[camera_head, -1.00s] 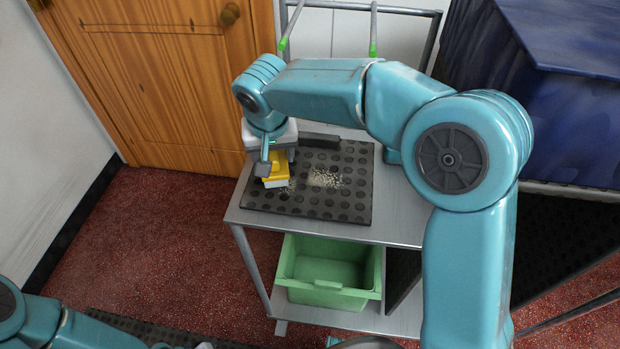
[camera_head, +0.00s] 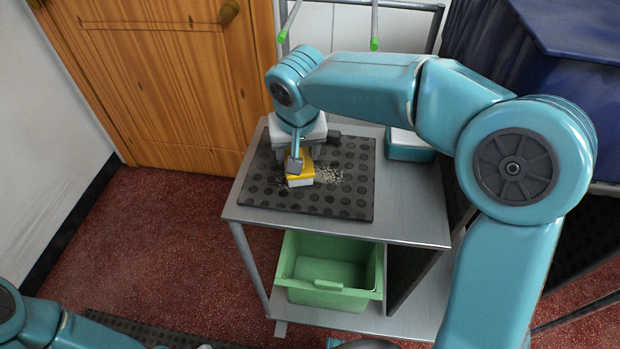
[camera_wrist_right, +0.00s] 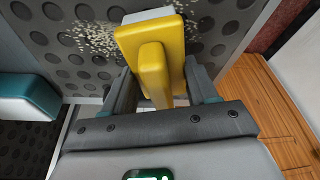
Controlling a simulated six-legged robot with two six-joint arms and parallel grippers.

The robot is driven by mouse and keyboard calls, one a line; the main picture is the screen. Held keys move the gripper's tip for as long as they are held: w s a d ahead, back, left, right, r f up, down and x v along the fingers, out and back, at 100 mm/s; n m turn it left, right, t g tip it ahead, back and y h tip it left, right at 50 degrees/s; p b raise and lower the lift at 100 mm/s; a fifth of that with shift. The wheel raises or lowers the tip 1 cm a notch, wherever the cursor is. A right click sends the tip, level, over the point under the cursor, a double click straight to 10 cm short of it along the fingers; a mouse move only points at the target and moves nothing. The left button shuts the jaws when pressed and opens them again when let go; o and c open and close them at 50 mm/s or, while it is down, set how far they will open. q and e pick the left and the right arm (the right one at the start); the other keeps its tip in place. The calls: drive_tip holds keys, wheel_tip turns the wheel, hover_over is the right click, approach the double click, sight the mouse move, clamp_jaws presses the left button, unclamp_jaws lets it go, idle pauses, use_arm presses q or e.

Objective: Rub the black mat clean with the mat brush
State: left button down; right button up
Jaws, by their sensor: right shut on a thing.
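The black mat (camera_head: 345,206) lies on the grey top of a small cart and has rows of round dots. Pale crumbs (camera_head: 333,175) are scattered near its middle, and they also show in the wrist view (camera_wrist_right: 95,40). The mat brush (camera_head: 300,176) has a yellow back and grip and a white underside. My right gripper (camera_head: 298,162) is shut on the brush's yellow grip (camera_wrist_right: 153,75), from above. The brush is over the mat at the left edge of the crumbs; its contact with the mat is hard to tell. My left arm shows at lower left, its gripper out of frame.
A white and teal block (camera_head: 409,145) stands on the cart top (camera_head: 405,210), right of the mat. A dark bar (camera_head: 346,139) lies by the mat's far edge. A green tub (camera_head: 330,286) sits on the shelf below. A wooden door (camera_head: 170,85) stands behind.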

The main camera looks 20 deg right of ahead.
drive_tip(key=shift+f, duration=0.1)
idle(0.3)
drive_tip(key=shift+w+a, duration=0.1)
drive_tip(key=shift+a, duration=0.1)
drive_tip(key=shift+w+a+p, duration=0.5)
drive_tip(key=shift+w+a, duration=0.15)
drive_tip(key=shift+a, duration=0.3)
drive_tip(key=shift+w+a+p, duration=0.45)
drive_tip(key=shift+w+a, duration=0.2)
drive_tip(key=shift+a, duration=0.3)
